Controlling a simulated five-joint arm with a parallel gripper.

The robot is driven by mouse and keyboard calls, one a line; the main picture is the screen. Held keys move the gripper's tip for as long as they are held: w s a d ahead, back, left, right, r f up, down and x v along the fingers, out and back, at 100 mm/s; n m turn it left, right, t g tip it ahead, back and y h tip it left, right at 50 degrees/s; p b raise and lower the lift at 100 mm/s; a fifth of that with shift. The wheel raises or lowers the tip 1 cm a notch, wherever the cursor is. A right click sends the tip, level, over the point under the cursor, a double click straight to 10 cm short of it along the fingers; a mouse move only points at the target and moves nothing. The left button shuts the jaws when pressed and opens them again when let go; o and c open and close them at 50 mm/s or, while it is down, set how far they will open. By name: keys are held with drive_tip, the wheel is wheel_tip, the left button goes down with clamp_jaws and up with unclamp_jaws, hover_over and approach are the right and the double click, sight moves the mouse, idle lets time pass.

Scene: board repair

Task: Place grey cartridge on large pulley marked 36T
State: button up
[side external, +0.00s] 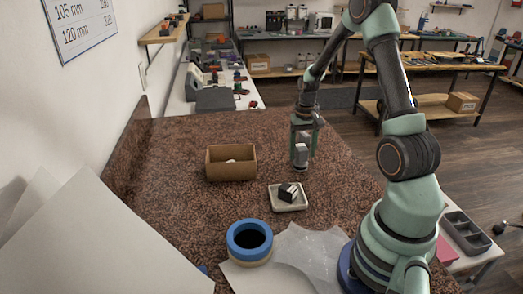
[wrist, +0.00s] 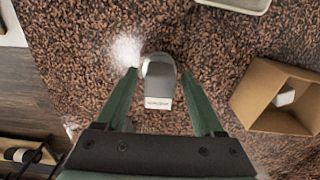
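The grey cartridge (wrist: 158,78) has a rounded end and a pale end with small dark print that I cannot read. My gripper (wrist: 159,74) is open, with one finger on each side of the cartridge and a gap showing at both sides. In the side view the cartridge (side external: 301,154) is low between the fingers of my gripper (side external: 302,163), at or just above the speckled counter; exact contact is unclear. I cannot make out a 36T mark anywhere. A blue ring (side external: 236,245) with a dark centre and cream lower layer is at the counter's front.
An open cardboard box (side external: 231,173) holding a small white thing stands left of my gripper. A pale dish (side external: 274,197) with a black-and-white block (side external: 289,192) is in front. Crumpled clear sheet (side external: 312,254) lies near my base. The counter (side external: 190,137) behind the box is clear.

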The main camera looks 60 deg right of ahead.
sight(303, 149)
drive_tip(key=shift+r, duration=0.1)
wheel_tip(303, 149, up, 11)
drive_tip(key=w+a+r+n+t+h, duration=0.1)
drive_tip(key=a+r+n, duration=0.1)
drive_tip(key=a+r, duration=0.35)
drive_tip(key=a+r+n+t, duration=0.1)
drive_tip(key=a+r+n, duration=0.1)
drive_tip(key=a, duration=0.6)
drive_tip(key=s+a+r+n+t+y, duration=0.1)
drive_tip(key=s+a+r+n+t, duration=0.1)
drive_tip(key=a, duration=1)
drive_tip(key=s+n+t, duration=0.1)
drive_tip(key=s+n, duration=0.1)
drive_tip(key=n, duration=0.1)
drive_tip(key=shift+s+a+t, duration=0.3)
drive_tip(key=shift+a, duration=0.05)
